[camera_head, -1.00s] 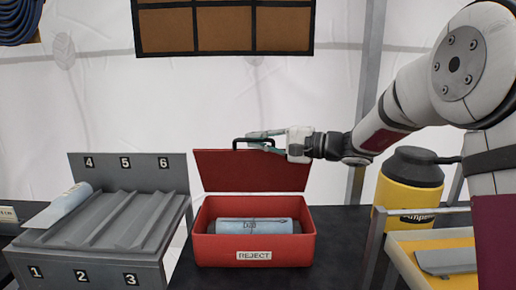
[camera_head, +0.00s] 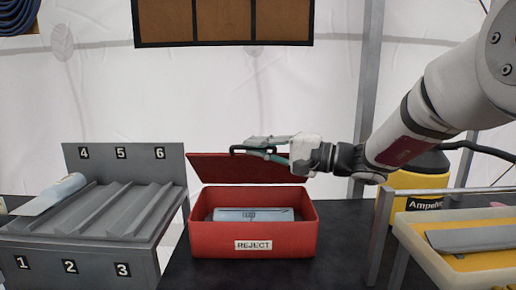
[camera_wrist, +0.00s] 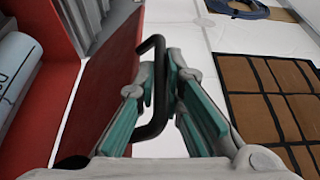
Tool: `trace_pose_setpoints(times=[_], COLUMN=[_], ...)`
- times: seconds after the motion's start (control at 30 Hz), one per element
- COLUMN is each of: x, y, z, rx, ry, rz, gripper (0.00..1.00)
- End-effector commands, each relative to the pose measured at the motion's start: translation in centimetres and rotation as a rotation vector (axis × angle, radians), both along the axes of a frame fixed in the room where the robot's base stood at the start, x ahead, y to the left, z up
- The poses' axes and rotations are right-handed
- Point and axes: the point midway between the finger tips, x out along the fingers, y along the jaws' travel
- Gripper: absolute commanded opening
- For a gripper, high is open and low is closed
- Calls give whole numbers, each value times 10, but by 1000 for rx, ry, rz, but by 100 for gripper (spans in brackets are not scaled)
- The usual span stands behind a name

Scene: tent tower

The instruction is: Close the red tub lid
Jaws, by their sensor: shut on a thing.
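The red tub (camera_head: 254,232) with a "REJECT" label stands on the dark table. A pale blue-grey cylinder (camera_head: 253,214) lies inside it; it also shows in the wrist view (camera_wrist: 14,70). The red lid (camera_head: 222,170) is hinged at the tub's back and tilted partly open above it. My gripper (camera_head: 255,147) is at the lid's edge, shut on the black lid handle (camera_wrist: 152,128). In the wrist view the handle passes between the teal finger pads (camera_wrist: 158,95).
A grey numbered rack (camera_head: 115,215) with another pale cylinder (camera_head: 58,192) stands to the left. A yellow container (camera_head: 415,185) and a yellow tray (camera_head: 460,255) in a metal frame are at the right. A framed brown board (camera_head: 223,22) hangs behind.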

Motion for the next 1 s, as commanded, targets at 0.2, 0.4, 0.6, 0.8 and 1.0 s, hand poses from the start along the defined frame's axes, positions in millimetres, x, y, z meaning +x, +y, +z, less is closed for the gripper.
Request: trace_pose_setpoints(times=[0.2,0.4,0.6,0.8,1.0], x=[0,0,-1,-11,-29], y=[0,0,-3,-26,-64], z=[0,0,0,0,-2], rx=[0,0,0,0,0], ry=[0,0,-1,0,0], rz=[-1,0,-1,-4,-6], gripper=[11,18,18,18,18])
